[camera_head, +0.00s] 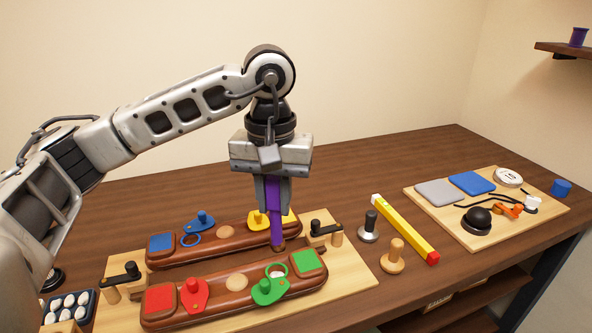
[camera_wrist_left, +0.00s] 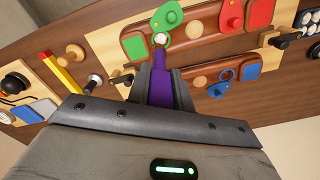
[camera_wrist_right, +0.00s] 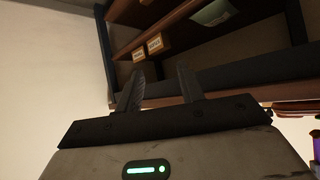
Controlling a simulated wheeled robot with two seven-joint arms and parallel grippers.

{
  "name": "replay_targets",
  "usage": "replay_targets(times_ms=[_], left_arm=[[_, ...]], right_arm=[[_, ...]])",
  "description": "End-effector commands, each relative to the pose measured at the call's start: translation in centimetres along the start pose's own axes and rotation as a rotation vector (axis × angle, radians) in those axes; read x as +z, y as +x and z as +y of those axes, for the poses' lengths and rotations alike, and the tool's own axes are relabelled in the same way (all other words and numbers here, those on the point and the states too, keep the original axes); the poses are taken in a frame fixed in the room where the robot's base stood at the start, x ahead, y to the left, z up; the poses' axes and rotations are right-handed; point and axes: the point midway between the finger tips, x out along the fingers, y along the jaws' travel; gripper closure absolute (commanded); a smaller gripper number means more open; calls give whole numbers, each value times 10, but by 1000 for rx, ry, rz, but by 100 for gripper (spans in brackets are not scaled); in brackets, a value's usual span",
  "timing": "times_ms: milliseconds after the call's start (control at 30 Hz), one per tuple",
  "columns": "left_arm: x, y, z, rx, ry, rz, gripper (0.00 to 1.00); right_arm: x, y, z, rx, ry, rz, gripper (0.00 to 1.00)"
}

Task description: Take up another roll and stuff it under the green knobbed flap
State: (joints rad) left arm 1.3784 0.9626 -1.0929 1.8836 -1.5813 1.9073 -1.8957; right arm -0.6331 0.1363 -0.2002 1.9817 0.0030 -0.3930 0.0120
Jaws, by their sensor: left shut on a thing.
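My left gripper (camera_head: 271,208) is shut on an upright purple rod (camera_head: 277,230) and holds it over the gap between two brown saddle panels. The rod also shows in the left wrist view (camera_wrist_left: 163,83), its tip close to a pale round spot by the green flap. The green knobbed flap (camera_head: 267,290) lies on the near panel (camera_head: 235,292), with a green ring (camera_head: 275,269) beside it and a white spot inside the ring. White rolls (camera_head: 68,307) lie in a dark tray at the lower left. My right gripper (camera_wrist_right: 161,72) is open and empty.
The far panel (camera_head: 165,259) carries blue and yellow flaps. Black-handled clamps (camera_head: 323,231) stand at the board's ends. A further board (camera_head: 548,208) holds pads and small parts.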

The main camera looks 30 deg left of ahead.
Motion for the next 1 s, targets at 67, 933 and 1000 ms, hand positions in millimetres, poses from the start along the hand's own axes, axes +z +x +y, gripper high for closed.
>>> replay_targets(times_ms=[67,933,1000], left_arm=[[0,-1,-1,1,-4,1,95],[0,49,-1,1,-4,2,95],[0,49,-1,1,-4,2,95]], right_arm=[[-2,2,2,3,-1,6,62],[21,6,-8,-26,-2,-15,62],[20,6,-8,-26,-3,-13,62]])
